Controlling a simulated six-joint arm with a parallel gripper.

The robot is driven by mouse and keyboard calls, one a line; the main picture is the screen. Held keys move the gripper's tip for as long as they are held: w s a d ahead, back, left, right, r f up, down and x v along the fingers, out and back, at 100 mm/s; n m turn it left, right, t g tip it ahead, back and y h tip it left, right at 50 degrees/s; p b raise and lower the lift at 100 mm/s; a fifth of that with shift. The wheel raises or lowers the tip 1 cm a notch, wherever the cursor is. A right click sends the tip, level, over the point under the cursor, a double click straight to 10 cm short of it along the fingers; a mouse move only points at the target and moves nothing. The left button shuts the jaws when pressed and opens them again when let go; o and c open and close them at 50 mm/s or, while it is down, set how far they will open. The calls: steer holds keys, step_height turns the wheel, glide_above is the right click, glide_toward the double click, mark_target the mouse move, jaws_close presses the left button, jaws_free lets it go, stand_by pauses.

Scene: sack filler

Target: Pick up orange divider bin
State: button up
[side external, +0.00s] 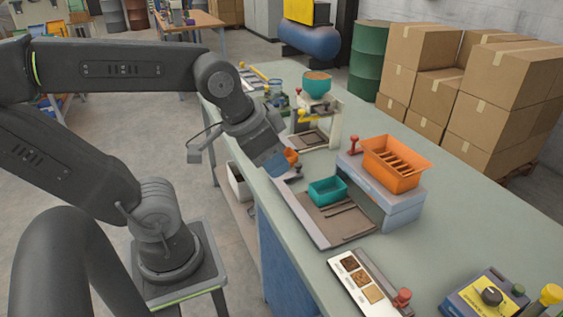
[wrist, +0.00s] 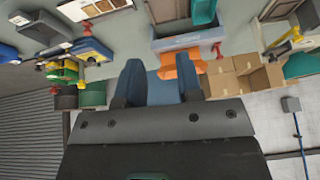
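The orange divider bin (side external: 395,165) has several slots and sits on top of a blue-grey box on the bench, right of centre in the side view. It also shows in the wrist view (wrist: 181,68), which looks upside down, partly hidden behind the right finger. My gripper (side external: 274,162) is left of the bin and apart from it, over the bench's near edge. In the wrist view my gripper's two blue fingers (wrist: 158,68) stand apart with nothing held between them.
The blue-grey box (side external: 382,205) adjoins a tray with a teal bin (side external: 327,190). A red-knobbed lever (side external: 355,145) stands beside the orange bin. Cardboard boxes (side external: 505,85) stand behind the bench.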

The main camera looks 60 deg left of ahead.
steer(key=w+a+m+g+y, duration=0.2)
steer(key=w+a+m, duration=0.4)
steer(key=w+a, duration=0.3)
steer(key=m+g+y, duration=0.2)
steer(key=m+g, duration=0.2)
steer(key=m, duration=0.7)
glide_above(291, 155)
steer(key=w+d, duration=0.1)
steer(key=d, duration=0.3)
step_height(291, 155, down, 16)
steer(key=f, duration=0.1)
steer(key=shift+s+x, duration=0.2)
steer(key=shift+x, duration=2.4)
steer(key=shift+a, duration=0.1)
steer(key=shift+c, duration=0.2)
jaws_close()
